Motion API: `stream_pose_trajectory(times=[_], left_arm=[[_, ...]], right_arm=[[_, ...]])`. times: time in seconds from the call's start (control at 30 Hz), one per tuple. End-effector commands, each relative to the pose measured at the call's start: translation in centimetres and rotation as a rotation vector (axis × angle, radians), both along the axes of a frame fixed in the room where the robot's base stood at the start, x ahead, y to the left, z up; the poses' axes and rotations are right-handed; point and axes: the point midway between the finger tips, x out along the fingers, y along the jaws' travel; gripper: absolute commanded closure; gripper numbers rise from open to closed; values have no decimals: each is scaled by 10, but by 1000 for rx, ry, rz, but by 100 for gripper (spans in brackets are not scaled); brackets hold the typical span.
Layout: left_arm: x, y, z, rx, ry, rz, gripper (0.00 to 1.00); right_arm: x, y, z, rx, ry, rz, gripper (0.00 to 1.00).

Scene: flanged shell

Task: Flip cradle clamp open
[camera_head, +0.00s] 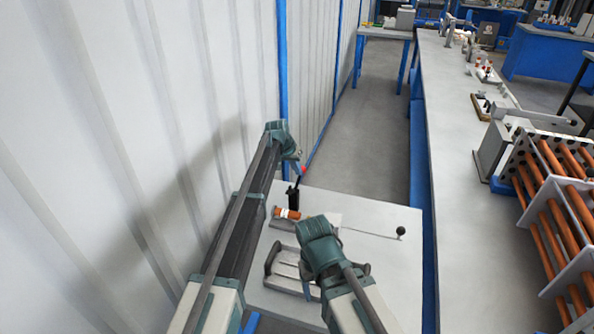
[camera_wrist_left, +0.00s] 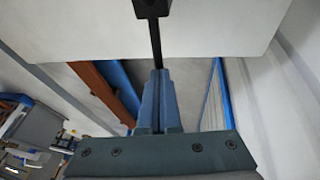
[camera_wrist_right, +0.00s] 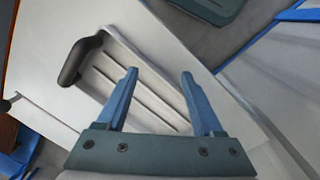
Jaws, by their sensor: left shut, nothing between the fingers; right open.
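The clamp (camera_head: 293,196) is a black upright block with a thin black lever and a red tip (camera_head: 303,170), at the far left of the white table. An orange cylinder with a white band (camera_head: 287,213) lies just in front of it. My left gripper (camera_head: 298,165) is shut and empty at the lever's top. In the left wrist view its fingertips (camera_wrist_left: 158,73) line up with the black lever (camera_wrist_left: 155,45), which runs to a black block (camera_wrist_left: 152,9); contact cannot be told. My right gripper (camera_wrist_right: 159,74) is open and empty above a tray (camera_wrist_right: 115,55).
The tray with dark handles (camera_head: 272,262) lies at the table's near left. A thin rod ending in a black ball (camera_head: 400,231) extends over the table's right half. A corrugated white wall (camera_head: 120,120) stands close on the left. The table's right front is clear.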

Motion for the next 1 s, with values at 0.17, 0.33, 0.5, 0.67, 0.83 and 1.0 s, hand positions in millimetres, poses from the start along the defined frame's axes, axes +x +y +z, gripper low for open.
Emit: stream_pose_trajectory(times=[0.17, 0.33, 0.5, 0.67, 0.83, 1.0], left_arm=[[5, -2, -8, 0, -1, 0, 100], [7, -3, -11, 0, -1, 0, 100], [8, -3, -12, 0, -1, -1, 100], [8, -3, -13, 0, 0, -1, 100], [8, -3, -13, 1, -1, -2, 100], [8, -3, -13, 2, -1, -2, 100]], right_arm=[[0, 0, -8, 0, 0, 0, 31], [0, 0, -11, 0, 0, 0, 31], [0, 0, -12, 0, 0, 0, 31], [0, 0, -13, 0, 0, 0, 31], [0, 0, -13, 0, 0, 0, 31], [0, 0, -13, 0, 0, 0, 31]])
